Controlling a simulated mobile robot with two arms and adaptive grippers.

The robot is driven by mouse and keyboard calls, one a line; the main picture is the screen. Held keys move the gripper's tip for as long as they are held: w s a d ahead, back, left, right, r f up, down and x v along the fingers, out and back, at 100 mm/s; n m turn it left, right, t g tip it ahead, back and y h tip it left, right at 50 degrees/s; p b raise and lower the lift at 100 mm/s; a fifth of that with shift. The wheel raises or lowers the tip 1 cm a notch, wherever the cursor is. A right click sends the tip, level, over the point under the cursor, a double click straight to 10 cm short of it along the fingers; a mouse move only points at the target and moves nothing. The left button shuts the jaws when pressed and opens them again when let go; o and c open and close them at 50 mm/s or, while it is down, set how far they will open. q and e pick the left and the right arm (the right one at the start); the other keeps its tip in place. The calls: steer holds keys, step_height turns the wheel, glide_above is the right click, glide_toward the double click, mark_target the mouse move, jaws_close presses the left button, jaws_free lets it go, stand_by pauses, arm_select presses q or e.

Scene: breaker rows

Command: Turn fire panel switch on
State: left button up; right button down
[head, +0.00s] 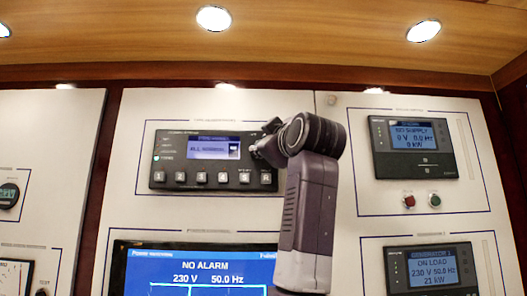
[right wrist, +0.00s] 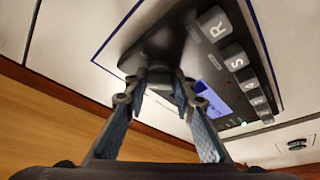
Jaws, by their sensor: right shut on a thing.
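A dark panel unit (head: 211,178) with a blue screen and a row of buttons is on the white wall in the head view. Its small label is too small to read, so I cannot confirm it is the fire panel. My right gripper (head: 262,140) is at its upper right end, covering that part. In the right wrist view the panel unit (right wrist: 205,62) shows with its R and S buttons. There my right gripper (right wrist: 165,72) has its fingertips closed about a small dark knob-like part (right wrist: 160,76), mostly hidden by the fingers. My left gripper is out of view.
A large blue screen (head: 205,268) reading NO ALARM is below. At right is a NO SUPPLY display (head: 411,134) with a red button (head: 408,201) and a green button (head: 434,200) below. An ON LOAD display (head: 432,265) is lower right. A wooden ceiling (head: 300,35) overhangs the wall.

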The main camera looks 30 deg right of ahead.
steer(key=shift+w+a+f+m+g+h, duration=0.1)
steer(key=shift+m+g+h, duration=0.1)
steer(key=shift+m+h, duration=1.35)
steer(key=shift+w+f+m+g+h, duration=0.15)
steer(key=shift+m+h, duration=0.35)
steer(key=shift+m, duration=2)
steer(key=shift+s+a+m+g+h, duration=0.1)
steer(key=shift+m+g+h, duration=0.15)
steer(key=shift+m+h, duration=1.3)
steer(key=shift+m+y, duration=0.4)
steer(key=shift+m, duration=0.4)
steer(key=c, duration=1.6)
jaws_free()
steer(key=shift+p, duration=0.3)
steer(key=shift+r, duration=0.1)
steer(key=v, duration=1.2)
